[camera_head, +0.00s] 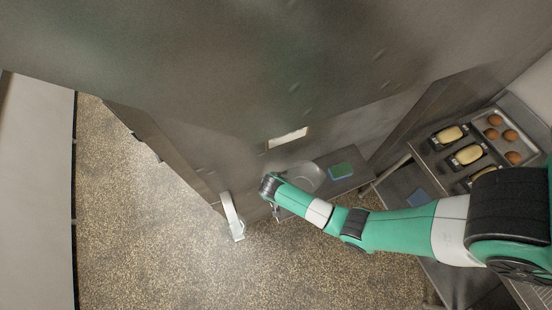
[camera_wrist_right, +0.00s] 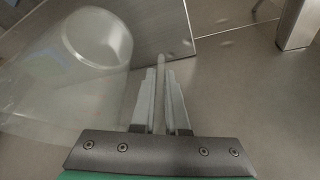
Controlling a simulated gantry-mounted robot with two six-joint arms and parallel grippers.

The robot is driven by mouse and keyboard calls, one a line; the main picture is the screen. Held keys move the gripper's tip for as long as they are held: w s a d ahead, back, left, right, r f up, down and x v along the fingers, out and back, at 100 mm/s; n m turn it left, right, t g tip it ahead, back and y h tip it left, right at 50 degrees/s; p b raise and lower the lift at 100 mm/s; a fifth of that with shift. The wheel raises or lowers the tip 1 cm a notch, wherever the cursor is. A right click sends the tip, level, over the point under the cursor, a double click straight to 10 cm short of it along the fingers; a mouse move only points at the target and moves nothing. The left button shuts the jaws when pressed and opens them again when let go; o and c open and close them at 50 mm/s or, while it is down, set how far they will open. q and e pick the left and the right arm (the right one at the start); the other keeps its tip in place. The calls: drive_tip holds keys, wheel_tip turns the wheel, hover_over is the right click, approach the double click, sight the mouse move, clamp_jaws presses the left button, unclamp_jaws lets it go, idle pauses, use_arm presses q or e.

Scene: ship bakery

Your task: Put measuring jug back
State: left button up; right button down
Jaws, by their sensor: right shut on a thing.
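The clear measuring jug (camera_head: 309,178) shows faintly beside my right wrist in the head view, over or at a small grey shelf. In the right wrist view the see-through jug (camera_wrist_right: 95,45) fills the left side, with its round end toward the top. My right gripper (camera_wrist_right: 160,85) is shut on a thin upright strip of the jug, which looks like its handle. In the head view my right gripper (camera_head: 277,211) is small and partly hidden by the wrist. I cannot tell whether the jug touches the shelf. My left gripper is not in view.
A green sponge (camera_head: 341,170) lies on the grey shelf (camera_head: 345,187) to the right of the jug. A pale upright fitting (camera_head: 232,216) stands left of my gripper. Loaf tins (camera_head: 467,155) and a tray of buns (camera_head: 496,120) are at right. The speckled floor (camera_head: 150,230) is clear.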

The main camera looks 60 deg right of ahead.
drive_tip(key=shift+w+d+f, duration=0.15)
drive_tip(key=shift+w+f, duration=0.05)
drive_tip(key=shift+f, duration=0.1)
wheel_tip(320, 180, down, 4)
drive_tip(key=shift+w+d+r+b, duration=0.1)
drive_tip(key=shift+w+r+b, duration=0.05)
drive_tip(key=shift+b, duration=0.55)
drive_tip(key=c, duration=1.3)
unclamp_jaws()
drive_tip(key=shift+c, duration=0.2)
drive_tip(key=o, duration=0.4)
drive_tip(key=p+v, duration=0.3)
drive_tip(key=v, duration=0.9)
drive_tip(key=shift+r+p, duration=0.1)
drive_tip(key=shift+p, duration=0.25)
